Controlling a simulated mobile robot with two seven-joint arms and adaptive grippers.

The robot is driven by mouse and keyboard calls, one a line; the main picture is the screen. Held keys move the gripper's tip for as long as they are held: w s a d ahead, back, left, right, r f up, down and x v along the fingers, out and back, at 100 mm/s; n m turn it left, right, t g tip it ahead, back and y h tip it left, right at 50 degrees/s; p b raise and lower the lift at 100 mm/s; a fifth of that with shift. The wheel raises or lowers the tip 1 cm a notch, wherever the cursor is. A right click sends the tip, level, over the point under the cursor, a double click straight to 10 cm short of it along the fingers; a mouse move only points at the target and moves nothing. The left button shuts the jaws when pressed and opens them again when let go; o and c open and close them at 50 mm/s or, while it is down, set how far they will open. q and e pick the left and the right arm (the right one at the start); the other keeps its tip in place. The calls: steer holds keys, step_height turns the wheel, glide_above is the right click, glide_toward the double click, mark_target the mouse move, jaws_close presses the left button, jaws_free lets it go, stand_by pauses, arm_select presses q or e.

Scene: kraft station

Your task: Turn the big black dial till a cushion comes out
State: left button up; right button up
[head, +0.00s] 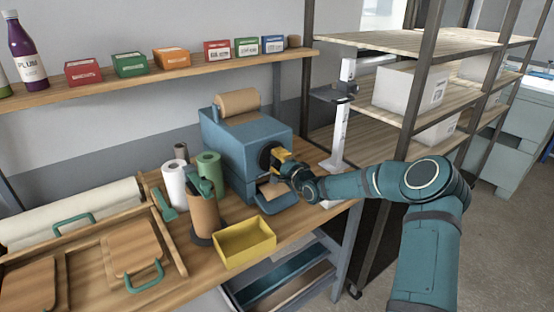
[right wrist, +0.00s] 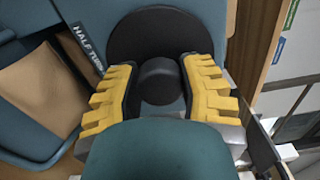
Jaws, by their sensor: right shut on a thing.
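The blue machine (head: 235,145) stands on the bench with a brown paper roll (head: 237,103) on top. The big black dial (head: 265,154) is on its side. In the right wrist view the dial's round plate (right wrist: 150,35) and knob show, with a label partly reading "HALF TUR" beside it. My right gripper (head: 280,158) has its yellow fingers shut on the dial's knob, one finger on each side. In the right wrist view a tan paper piece (right wrist: 40,88) shows at the machine's outlet; I cannot tell if it is a cushion. My left gripper is out of view.
A yellow bin (head: 245,245) sits in front of the machine. A shelf (head: 420,40) with boxes is at the right, close to my right arm.

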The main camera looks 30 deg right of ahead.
steer(key=shift+a+m, duration=0.15)
steer(key=shift+m, duration=0.35)
steer(key=o, duration=1.2)
steer(key=shift+w, duration=0.1)
steer(key=shift+s, duration=0.3)
steer(key=s, duration=0.7)
steer(key=s+d, duration=0.1)
steer(key=s, duration=0.3)
steer(key=shift+s, duration=0.25)
